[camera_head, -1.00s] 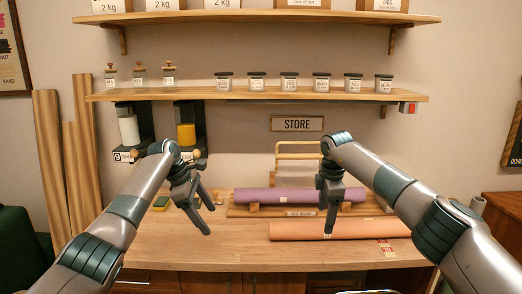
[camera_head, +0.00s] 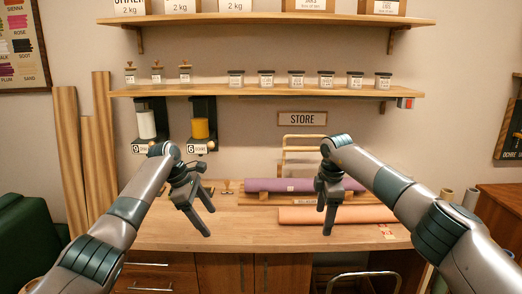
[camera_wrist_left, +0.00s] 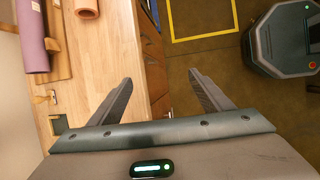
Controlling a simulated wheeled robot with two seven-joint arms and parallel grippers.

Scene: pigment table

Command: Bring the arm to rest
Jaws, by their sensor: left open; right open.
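My left gripper (camera_head: 205,221) hangs open and empty above the left part of the wooden table (camera_head: 180,228). In the left wrist view its two fingers (camera_wrist_left: 158,95) stand apart with nothing between them, over the table's front edge and the floor. My right gripper (camera_head: 326,220) points down in front of the purple roll (camera_head: 265,185) and the orange roll (camera_head: 365,214); it is open, and I see nothing held in it.
Shelves hold small jars (camera_head: 296,79) and boxes above. Two dispensers (camera_head: 201,128) hang on the wall under a shelf. A STORE sign (camera_head: 302,119) is on the wall. Wooden planks (camera_head: 72,150) lean at left. A green armchair (camera_head: 28,235) stands at lower left.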

